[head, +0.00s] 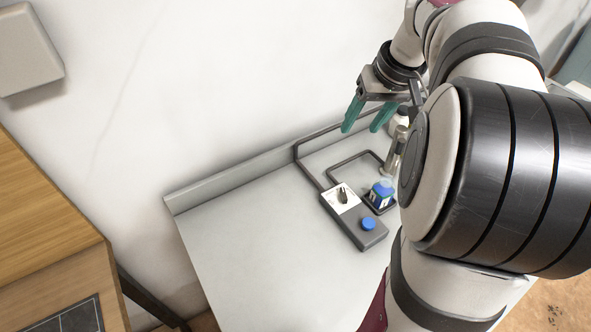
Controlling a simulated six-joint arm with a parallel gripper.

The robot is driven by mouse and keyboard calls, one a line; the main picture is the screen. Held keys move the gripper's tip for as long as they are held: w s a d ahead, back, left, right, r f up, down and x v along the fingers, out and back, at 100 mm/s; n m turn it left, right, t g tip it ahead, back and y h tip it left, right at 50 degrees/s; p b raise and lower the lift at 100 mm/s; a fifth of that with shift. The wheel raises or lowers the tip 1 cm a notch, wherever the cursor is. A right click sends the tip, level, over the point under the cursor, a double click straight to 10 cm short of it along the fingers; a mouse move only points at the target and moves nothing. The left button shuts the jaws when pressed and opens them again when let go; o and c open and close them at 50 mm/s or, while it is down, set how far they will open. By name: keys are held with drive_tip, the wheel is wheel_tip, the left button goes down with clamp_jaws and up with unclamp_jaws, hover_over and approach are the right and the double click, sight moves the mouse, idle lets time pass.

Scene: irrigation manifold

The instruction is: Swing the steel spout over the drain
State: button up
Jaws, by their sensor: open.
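My gripper (365,122) has two teal fingers spread apart with nothing between them. It hangs near the back of the grey bench, above and left of a white-capped fitting (401,117). A steel upright piece (394,152), which may be the spout, stands just left of my arm and below the gripper in the picture. My arm hides part of it, so I cannot tell which way a spout points. No drain shows clearly.
The bench's left part (250,240) is clear. My arm blocks the right side.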

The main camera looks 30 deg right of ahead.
drive_tip(key=s+a+f+g+y, duration=0.1)
drive_tip(key=s+a+f, duration=0.1)
drive_tip(key=a, duration=1.3)
drive_tip(key=shift+s+a+f, duration=0.15)
drive_tip(key=shift+s+a, duration=0.2)
drive_tip(key=shift+s, duration=0.05)
drive_tip(key=shift+c, duration=0.3)
